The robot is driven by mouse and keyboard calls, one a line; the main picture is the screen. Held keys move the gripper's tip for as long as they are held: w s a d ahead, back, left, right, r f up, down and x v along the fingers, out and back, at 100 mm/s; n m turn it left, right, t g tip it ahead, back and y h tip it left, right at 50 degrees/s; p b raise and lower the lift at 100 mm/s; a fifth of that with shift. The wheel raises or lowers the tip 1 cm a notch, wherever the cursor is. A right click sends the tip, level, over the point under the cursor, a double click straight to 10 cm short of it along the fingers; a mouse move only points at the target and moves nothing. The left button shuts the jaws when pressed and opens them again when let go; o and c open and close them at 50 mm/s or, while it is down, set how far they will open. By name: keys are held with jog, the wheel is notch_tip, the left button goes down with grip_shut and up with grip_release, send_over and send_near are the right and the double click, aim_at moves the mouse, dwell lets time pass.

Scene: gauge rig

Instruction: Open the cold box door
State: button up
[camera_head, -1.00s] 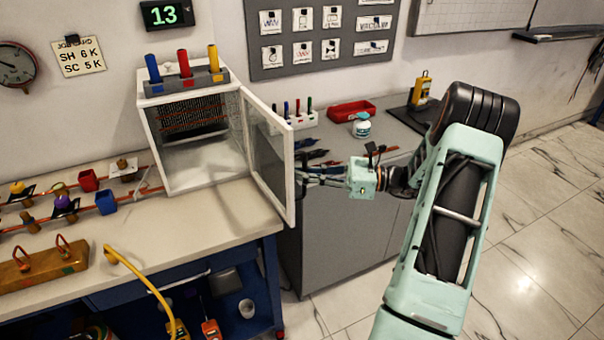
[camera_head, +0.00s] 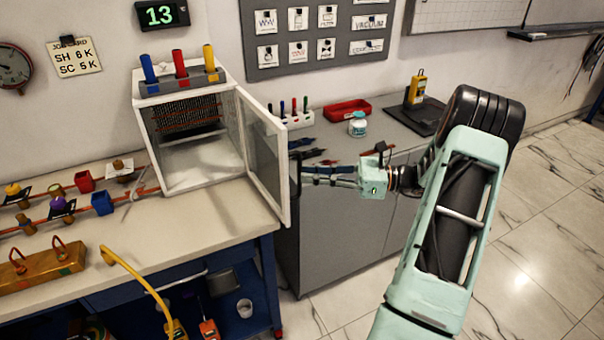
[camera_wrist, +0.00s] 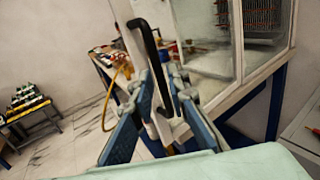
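The cold box (camera_head: 190,183) is a white cabinet on the bench's right end, with wire coils inside. Its glazed, white-framed door (camera_head: 267,155) stands swung wide open toward the right. In the wrist view the door (camera_wrist: 205,40) fills the upper right, and its black bar handle (camera_wrist: 146,45) rises in front of my gripper (camera_wrist: 162,75). The two blue finger pads are spread, one on each side of the handle's line. In the head view my gripper (camera_head: 308,176) is just right of the door's free edge. Whether a pad touches the handle cannot be told.
The bench (camera_head: 215,225) holds red and blue cups and piping left of the box. A grey cabinet (camera_head: 340,235) behind my gripper carries tools, a red tray (camera_head: 347,110) and a small jar (camera_head: 357,125). Open floor lies to the right.

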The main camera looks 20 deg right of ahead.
jog(key=v, duration=0.9)
